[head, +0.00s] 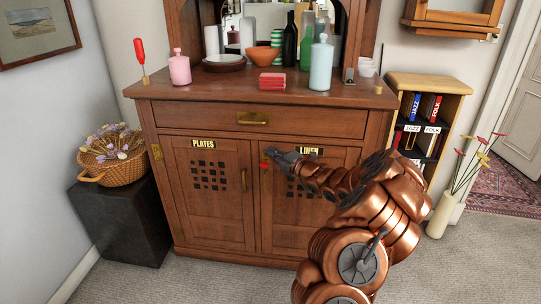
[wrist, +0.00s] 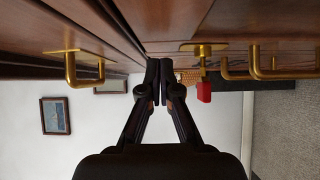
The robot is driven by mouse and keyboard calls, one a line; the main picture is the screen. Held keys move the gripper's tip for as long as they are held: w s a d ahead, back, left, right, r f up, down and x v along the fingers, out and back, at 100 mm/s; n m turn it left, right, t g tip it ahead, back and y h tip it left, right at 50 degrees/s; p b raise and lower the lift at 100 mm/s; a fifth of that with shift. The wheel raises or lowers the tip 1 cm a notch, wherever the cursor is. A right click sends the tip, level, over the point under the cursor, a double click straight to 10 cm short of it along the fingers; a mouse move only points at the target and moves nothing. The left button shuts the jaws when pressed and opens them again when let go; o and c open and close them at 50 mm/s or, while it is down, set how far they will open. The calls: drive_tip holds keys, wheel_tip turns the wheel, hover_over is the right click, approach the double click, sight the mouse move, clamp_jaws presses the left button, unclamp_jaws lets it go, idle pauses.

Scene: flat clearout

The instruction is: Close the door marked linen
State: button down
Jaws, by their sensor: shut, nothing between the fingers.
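The linen door (head: 275,215) is the right-hand door of a wooden sideboard, with a yellow "LINEN" label (head: 309,151) at its top, partly covered by my arm. It looks flush or nearly so with the front; I cannot tell whether a small gap remains. A brass key (wrist: 203,50) with a red tag (wrist: 204,92) sits near its left edge; the tag also shows in the head view (head: 264,165). A brass handle (wrist: 270,65) stands beyond the key in the wrist view. My gripper (head: 270,152) is shut and empty, close to the door's upper left corner, above the key.
The plates door (head: 210,215) is on the left and looks shut. A drawer (head: 300,122) with a brass handle is above both doors. Bottles and dishes stand on top. A basket (head: 115,165) on a dark stand is left; a bookcase (head: 428,90) and vase (head: 441,215) are right.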

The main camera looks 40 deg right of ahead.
drive_tip(key=shift+a, duration=0.1)
drive_tip(key=s+a+p, duration=0.2)
drive_tip(key=s+p, duration=0.1)
drive_tip(key=s, duration=1)
drive_tip(key=shift+a, duration=0.1)
